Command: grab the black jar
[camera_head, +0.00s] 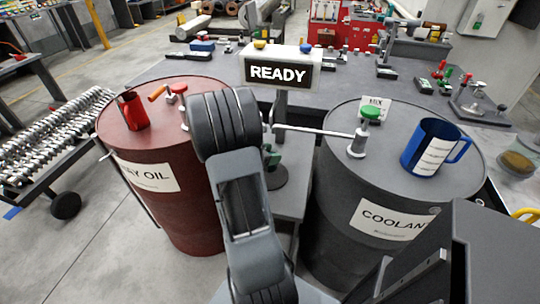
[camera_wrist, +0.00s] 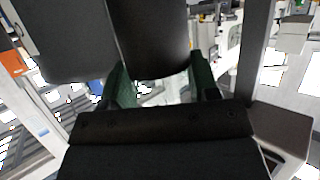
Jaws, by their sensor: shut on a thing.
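In the wrist view my gripper (camera_wrist: 162,78) has dark green fingers, one on each side of a smooth black rounded object, which looks like the black jar (camera_wrist: 155,40). The gripper is shut on it. The jar's far end runs out of the top of the picture, so its full shape is hidden. In the head view my arm stands in the middle, between the two barrels, and covers most of the gripper area. Small green parts and a dark round shape show just right of the arm, but I cannot tell clearly what they are.
A red oil barrel (camera_head: 170,190) with a red mug (camera_head: 134,112) stands left of my arm. A dark coolant barrel (camera_head: 345,195) with a blue mug (camera_head: 428,148) stands right. Behind is a grey workbench with tools and a READY sign (camera_head: 278,73). Clear floor shows at lower left.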

